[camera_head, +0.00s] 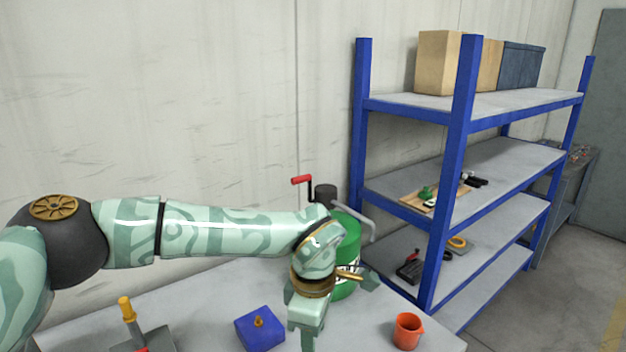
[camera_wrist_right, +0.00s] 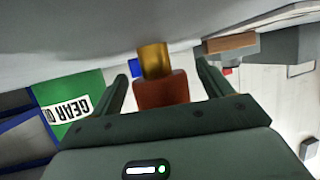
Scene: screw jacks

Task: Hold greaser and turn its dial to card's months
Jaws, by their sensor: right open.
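A dark orange body with a brass end (camera_wrist_right: 158,85), which looks like the greaser, sits between the fingers of my right gripper (camera_wrist_right: 162,80) in the right wrist view. The fingers stand apart on either side of it and the jaws are open. No dial markings are readable. In the head view my left arm reaches in from the left, and its gripper (camera_head: 307,322) is over the table, in front of the green drum. Its fingertips are not clear. An orange cup-shaped thing (camera_head: 408,332) stands on the table at the right. I cannot make out a card.
The green drum (camera_head: 346,230) stands at the back; its label shows upside down in the right wrist view (camera_wrist_right: 72,110). A blue block with a brass knob (camera_head: 258,330) and a yellow-handled grey tool (camera_head: 135,325) are on the table (camera_head: 205,300). A blue-framed shelf (camera_head: 460,150) stands behind, right.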

